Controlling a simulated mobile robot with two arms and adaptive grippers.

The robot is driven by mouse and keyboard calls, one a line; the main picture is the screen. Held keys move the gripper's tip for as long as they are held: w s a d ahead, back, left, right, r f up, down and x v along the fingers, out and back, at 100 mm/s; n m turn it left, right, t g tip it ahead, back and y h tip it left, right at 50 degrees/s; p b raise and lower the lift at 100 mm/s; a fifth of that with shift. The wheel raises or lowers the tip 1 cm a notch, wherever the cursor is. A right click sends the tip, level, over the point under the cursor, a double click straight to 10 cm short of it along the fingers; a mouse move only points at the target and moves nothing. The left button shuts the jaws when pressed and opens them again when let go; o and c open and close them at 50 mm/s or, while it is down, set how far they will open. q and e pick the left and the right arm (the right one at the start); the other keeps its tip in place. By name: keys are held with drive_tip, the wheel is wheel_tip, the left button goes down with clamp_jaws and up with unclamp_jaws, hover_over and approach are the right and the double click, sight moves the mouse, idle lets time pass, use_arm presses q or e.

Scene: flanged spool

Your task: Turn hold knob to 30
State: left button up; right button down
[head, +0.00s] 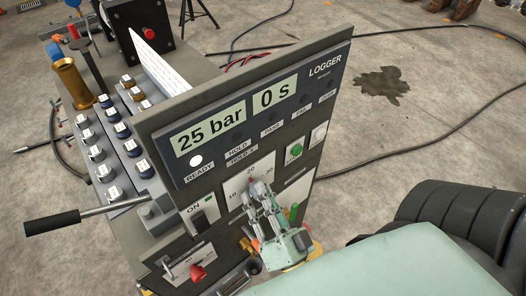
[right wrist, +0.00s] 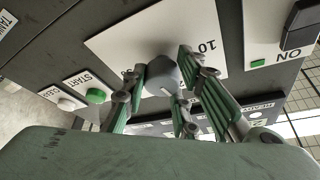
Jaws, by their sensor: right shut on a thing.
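The grey hold knob (right wrist: 161,77) sits on a white dial plate (right wrist: 128,38) on the front panel. In the head view the same plate (head: 236,198) carries the numbers 10, 20 and 30. My right gripper (head: 258,188) is at the dial, its fingers closed around the knob. In the right wrist view its green-padded fingers stand on both sides of the knob. The fingers hide most of the knob in the head view, and I cannot tell which number it points to. My left gripper is not in view.
The logger display (head: 207,129) reads 25 bar and 0 s, with a white READY lamp (head: 196,161). A green START button (head: 295,151) and a black ON switch (head: 198,219) flank the dial. A black-handled lever (head: 60,222) sticks out left. Black tyres (head: 450,225) stand at right.

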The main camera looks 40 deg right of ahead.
drive_tip(key=shift+s+a+r+m+g+p, duration=0.15)
drive_tip(key=shift+m+g+p, duration=1.05)
drive_tip(key=shift+m+p, duration=1.7)
drive_tip(key=shift+a+m+g+p, duration=0.1)
drive_tip(key=shift+m+g+p, duration=1.45)
drive_tip(key=shift+m, duration=2.3)
drive_tip(key=shift+s+a+r+m+g+p, duration=0.15)
drive_tip(key=shift+m+g+p, duration=0.7)
drive_tip(key=shift+m+p, duration=2.2)
drive_tip(key=shift+f+m, duration=0.1)
drive_tip(key=shift+m, duration=0.3)
drive_tip(key=c, duration=1.5)
unclamp_jaws()
drive_tip(key=shift+w+a, duration=0.1)
drive_tip(key=shift+w, duration=0.05)
drive_tip(key=shift+r, duration=0.2)
drive_tip(key=v, duration=1.2)
